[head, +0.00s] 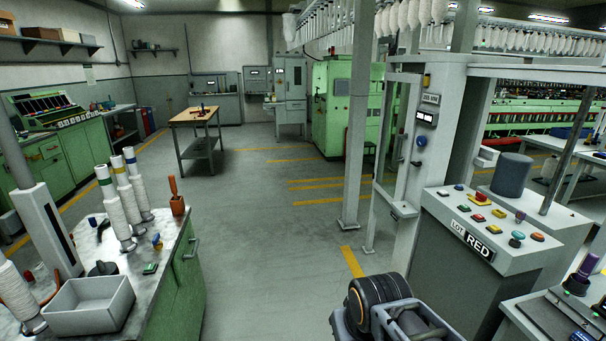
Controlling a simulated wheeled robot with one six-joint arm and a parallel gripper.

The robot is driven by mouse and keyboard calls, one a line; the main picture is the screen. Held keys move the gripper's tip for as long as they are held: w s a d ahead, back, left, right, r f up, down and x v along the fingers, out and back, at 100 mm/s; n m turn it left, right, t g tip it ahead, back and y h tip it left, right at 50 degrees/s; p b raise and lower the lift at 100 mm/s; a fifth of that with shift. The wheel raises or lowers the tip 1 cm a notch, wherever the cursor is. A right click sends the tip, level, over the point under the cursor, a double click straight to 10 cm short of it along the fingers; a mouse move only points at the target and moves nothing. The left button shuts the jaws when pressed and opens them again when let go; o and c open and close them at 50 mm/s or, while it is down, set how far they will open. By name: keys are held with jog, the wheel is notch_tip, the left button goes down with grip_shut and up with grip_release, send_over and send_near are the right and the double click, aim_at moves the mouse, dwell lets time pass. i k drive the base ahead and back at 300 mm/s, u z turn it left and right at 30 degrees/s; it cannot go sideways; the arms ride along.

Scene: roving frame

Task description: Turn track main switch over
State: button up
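No switch in view carries a readable label naming it the track main switch, so I cannot tell which one it is. A grey control console (452,222) at the right has several coloured buttons and knobs and a plate (472,240) reading "LOT RED". Behind it, a pale upright cabinet (440,165) carries a small display (427,117) and a round blue knob (421,141). The positions of the knobs are too small to read. My gripper is not in view. A dark rounded part with a grey bracket at the bottom centre appears to be my own arm.
A green bench (180,290) at the left holds yarn cones (124,205) and a grey tray (90,306). A grey post (357,120) stands mid-room. A wooden table (195,117) is further back. The floor (260,235) between bench and console is clear.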

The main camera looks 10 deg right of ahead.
aim_at(480, 197)
jog(key=z, duration=0.05)
jog(key=i, duration=1.95)
jog(key=z, duration=1)
jog(key=i, duration=1)
jog(key=z, duration=0.95)
